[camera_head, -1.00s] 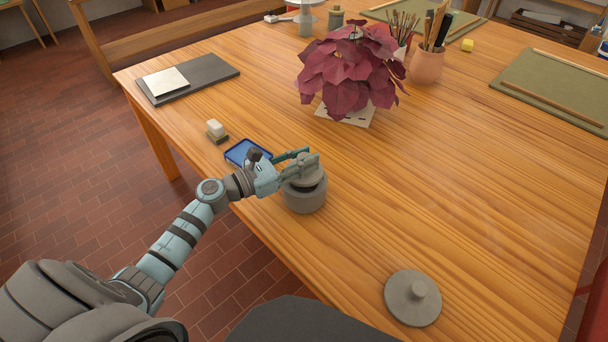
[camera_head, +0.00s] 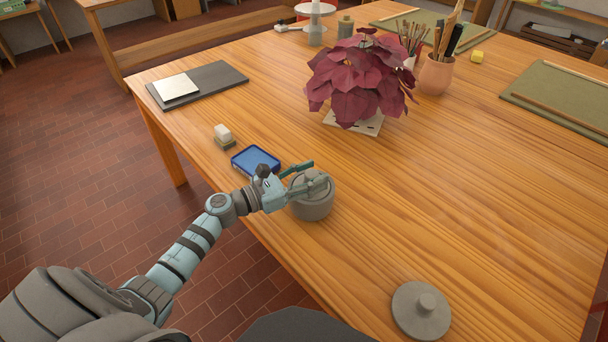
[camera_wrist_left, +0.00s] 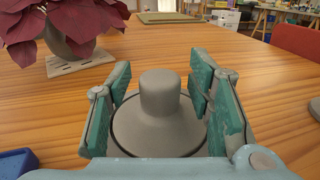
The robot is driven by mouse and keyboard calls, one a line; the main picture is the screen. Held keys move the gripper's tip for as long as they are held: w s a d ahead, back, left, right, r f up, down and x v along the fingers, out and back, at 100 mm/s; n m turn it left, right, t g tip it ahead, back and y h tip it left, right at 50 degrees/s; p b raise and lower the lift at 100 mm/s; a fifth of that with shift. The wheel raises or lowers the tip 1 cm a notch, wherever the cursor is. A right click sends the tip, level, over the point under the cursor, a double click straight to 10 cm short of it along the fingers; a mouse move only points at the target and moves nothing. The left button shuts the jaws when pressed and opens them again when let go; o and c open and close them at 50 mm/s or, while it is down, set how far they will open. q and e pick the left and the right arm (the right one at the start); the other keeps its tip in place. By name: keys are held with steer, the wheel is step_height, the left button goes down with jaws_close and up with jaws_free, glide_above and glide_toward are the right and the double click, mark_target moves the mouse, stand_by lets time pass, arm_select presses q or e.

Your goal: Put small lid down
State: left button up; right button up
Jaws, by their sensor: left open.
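The small grey lid (camera_wrist_left: 158,125) with its round knob sits on top of the grey pot (camera_head: 313,208) near the table's left edge. In the left wrist view the lid's knob stands between my left gripper's fingers, with gaps on both sides. My left gripper (camera_head: 306,178) is open around the knob, at the pot's top. The pot's opening is hidden under the small lid. My right gripper is not in view.
A blue tray (camera_head: 256,160) and a small block (camera_head: 223,134) lie left of the pot. A dark red plant (camera_head: 360,78) stands behind it. A dark board (camera_head: 225,82) lies at the far left. The table right of the pot is clear.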

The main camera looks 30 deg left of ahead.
arm_select(q)
steer(key=v, duration=1.2)
steer(key=shift+b, duration=0.45)
steer(key=shift+d, duration=0.1)
